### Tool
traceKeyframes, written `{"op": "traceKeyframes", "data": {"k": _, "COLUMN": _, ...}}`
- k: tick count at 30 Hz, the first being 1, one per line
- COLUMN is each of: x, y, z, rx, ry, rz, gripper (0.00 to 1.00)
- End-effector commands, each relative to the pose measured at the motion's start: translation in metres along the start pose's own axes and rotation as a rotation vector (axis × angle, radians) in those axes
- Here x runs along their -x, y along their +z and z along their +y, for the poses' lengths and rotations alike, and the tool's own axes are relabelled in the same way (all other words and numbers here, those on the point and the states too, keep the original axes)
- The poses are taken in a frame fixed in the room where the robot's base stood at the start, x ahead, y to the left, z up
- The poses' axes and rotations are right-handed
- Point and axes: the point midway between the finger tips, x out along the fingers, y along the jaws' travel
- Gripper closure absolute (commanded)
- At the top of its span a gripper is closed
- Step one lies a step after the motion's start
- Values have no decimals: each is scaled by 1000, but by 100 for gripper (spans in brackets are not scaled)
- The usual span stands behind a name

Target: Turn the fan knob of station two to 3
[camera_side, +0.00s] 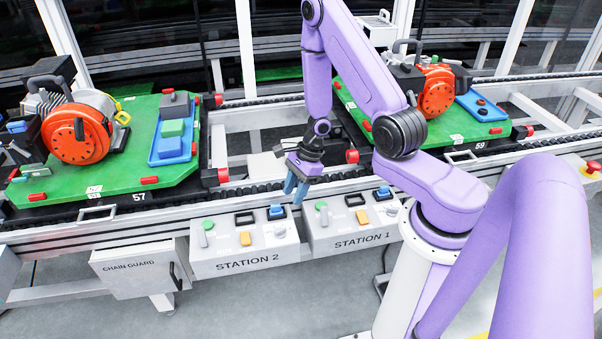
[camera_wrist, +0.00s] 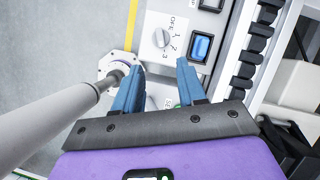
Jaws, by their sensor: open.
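The station two box (camera_side: 245,262) stands at the conveyor's front. Its pale fan knob (camera_side: 279,231) is at the right end, in front of a blue switch (camera_side: 276,211). In the wrist view the knob (camera_wrist: 162,38) lies ahead of the fingertips, beside the marks OFF, 1, 2 and 3. I cannot tell clearly which mark it points to. My gripper (camera_side: 297,190) has blue fingers spread apart with nothing between them. It is above the boxes near the gap between station two and station one (camera_side: 350,238). In the wrist view the gripper (camera_wrist: 158,76) is apart from the knob.
Station one has a similar knob (camera_side: 391,211). Green pallets 57 (camera_side: 110,200) and 59 (camera_side: 470,130) with orange machines sit on the conveyor behind. A chain guard box (camera_side: 138,268) is left of station two. A pale pole (camera_wrist: 60,120) crosses the wrist view's left.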

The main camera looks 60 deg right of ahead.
Motion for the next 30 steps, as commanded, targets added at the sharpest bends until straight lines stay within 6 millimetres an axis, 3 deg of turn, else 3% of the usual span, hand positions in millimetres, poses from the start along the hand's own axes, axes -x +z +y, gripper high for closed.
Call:
{"op": "traceKeyframes", "data": {"k": 6, "x": 30, "y": 0, "z": -1, "rx": 2, "ry": -4, "rz": 1, "gripper": 60}}
{"op": "traceKeyframes", "data": {"k": 12, "x": 47, "y": 0, "z": -1, "rx": 1, "ry": -3, "rz": -2, "gripper": 60}}
{"op": "traceKeyframes", "data": {"k": 30, "x": 56, "y": 2, "z": 0, "rx": 9, "ry": 1, "rz": -2, "gripper": 60}}
